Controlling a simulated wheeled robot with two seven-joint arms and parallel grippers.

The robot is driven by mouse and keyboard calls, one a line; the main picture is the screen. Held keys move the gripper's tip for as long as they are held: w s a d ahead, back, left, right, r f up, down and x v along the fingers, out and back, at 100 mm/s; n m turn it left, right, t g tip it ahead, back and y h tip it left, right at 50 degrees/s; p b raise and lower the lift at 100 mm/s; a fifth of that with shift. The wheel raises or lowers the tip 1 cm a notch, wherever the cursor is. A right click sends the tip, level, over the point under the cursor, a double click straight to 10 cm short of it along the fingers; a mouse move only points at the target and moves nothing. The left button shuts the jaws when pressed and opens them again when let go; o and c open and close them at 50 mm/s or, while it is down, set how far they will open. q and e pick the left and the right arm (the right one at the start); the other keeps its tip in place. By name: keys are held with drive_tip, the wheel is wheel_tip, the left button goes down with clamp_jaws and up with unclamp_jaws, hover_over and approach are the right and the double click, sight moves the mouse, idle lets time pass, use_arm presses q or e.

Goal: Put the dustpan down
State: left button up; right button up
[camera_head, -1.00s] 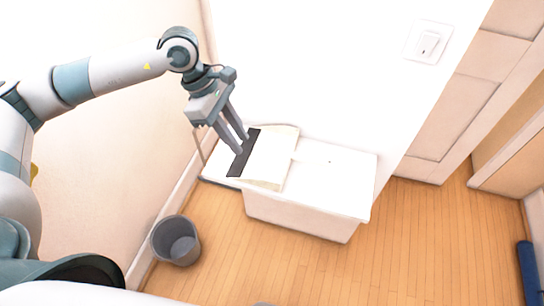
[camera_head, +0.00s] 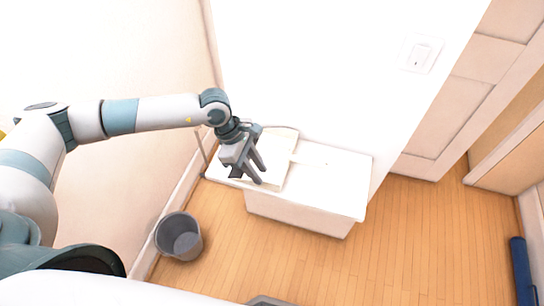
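A cream, flat-bodied thing that looks like the dustpan (camera_head: 283,146) lies on the white bench-like box (camera_head: 340,178) against the wall. A pale bar, perhaps its handle, runs to the right from it. My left gripper (camera_head: 259,175) is over its left part, with its two dark fingers pointing down and apart. It looks open, with nothing seen between the fingers. The fingers and gripper body hide much of the dustpan's left side and its black edge; only a small dark piece shows. My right gripper is not in view.
A grey bin (camera_head: 180,237) stands on the wooden floor (camera_head: 400,250) at the left, near the wall. A dark blue roll-like object (camera_head: 521,270) is at the far right. The floor between is clear. A wall switch (camera_head: 421,54) is above the box.

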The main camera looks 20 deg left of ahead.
use_arm(q)
drive_tip(key=shift+s+d+f+p, duration=0.1)
drive_tip(key=shift+f+p, duration=0.25)
drive_tip(key=shift+p, duration=0.2)
drive_tip(key=p+x, duration=0.2)
drive_tip(key=x, duration=0.1)
drive_tip(key=shift+s+f, duration=0.1)
drive_tip(key=shift+f, duration=0.65)
clamp_jaws()
